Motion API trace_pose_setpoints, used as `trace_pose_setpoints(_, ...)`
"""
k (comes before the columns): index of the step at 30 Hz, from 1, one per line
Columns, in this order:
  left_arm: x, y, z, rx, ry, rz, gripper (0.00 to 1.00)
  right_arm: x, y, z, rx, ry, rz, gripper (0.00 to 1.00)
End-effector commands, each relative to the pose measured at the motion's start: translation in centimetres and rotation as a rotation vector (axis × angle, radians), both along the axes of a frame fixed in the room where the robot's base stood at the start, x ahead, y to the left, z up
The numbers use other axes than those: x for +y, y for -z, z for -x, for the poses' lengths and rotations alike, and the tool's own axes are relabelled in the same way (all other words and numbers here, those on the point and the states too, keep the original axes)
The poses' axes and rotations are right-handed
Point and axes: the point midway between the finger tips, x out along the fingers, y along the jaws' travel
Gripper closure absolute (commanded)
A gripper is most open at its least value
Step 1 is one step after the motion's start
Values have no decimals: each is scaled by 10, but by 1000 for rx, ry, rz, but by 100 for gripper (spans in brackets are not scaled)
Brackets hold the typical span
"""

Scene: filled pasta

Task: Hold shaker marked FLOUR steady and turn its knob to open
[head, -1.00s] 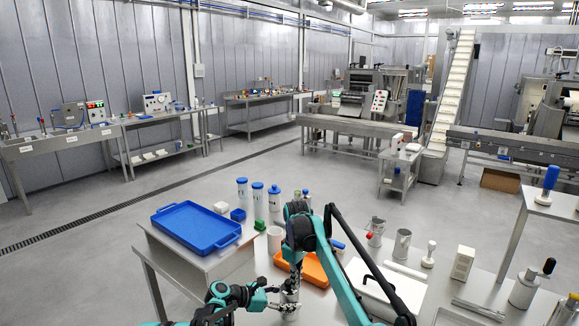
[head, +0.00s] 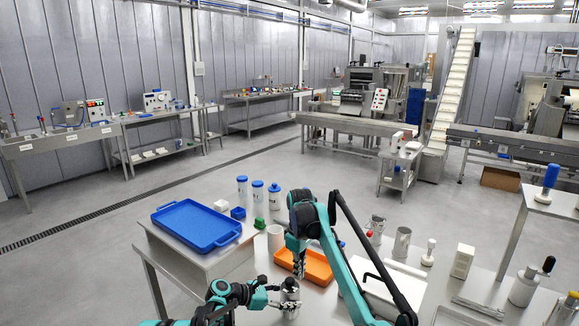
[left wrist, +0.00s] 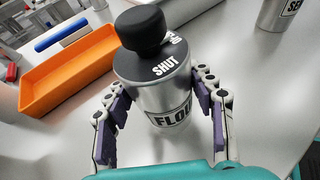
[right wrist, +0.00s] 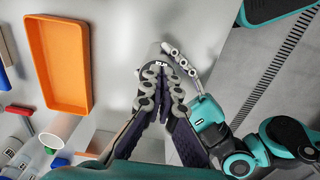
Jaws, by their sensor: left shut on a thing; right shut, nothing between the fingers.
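The FLOUR shaker (left wrist: 165,100) is a metal cylinder with a dark lid and a round black knob (left wrist: 142,28) on top. White lid marks read SHUT and a partly hidden OP. My left gripper (head: 281,293) is shut around the shaker's body, which stands on the table in the head view (head: 290,298). In the left wrist view its fingers flank the body. My right gripper (head: 298,270) is shut and empty, pointing down just above the shaker. In the right wrist view its closed fingers (right wrist: 163,80) hide most of the shaker.
An orange tray (left wrist: 70,75) lies close behind the shaker, with a blue-handled tool by it. A second labelled shaker (left wrist: 280,12) stands to the right. A blue tray (head: 195,228) and several blue-capped bottles stand at the back left. A white board lies to the right.

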Motion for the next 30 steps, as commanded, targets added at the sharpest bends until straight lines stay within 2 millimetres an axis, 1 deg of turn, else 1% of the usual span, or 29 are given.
trace_pose_setpoints(3, 1, 0, 0, -1, -2, 0, 86, 0, -15, -1, 0, 0, 0, 100)
trace_pose_setpoints(7, 1, 0, -1, -1, -2, 0, 86, 0, -26, 0, 0, 0, 0, 100)
trace_pose_setpoints(10, 1, 0, -1, -1, -2, 0, 86, 0, -29, 0, 1, 0, 1, 100)
trace_pose_setpoints(19, 1, 0, -1, -1, -3, 0, 86, 0, -29, 0, 1, 0, 1, 100)
trace_pose_setpoints(20, 1, 0, -1, -1, -3, 0, 38, 0, -29, 0, 1, 0, 1, 100)
trace_pose_setpoints(21, 1, 0, -1, -1, -3, 0, 27, 0, -29, 0, 1, 0, 1, 100)
trace_pose_setpoints(22, 1, 0, -1, -1, -3, 0, 21, 0, -29, 0, 1, 0, 1, 100)
trace_pose_setpoints(30, 1, 0, -1, -1, -2, 0, 21, 0, -29, 0, 1, 0, 1, 100)
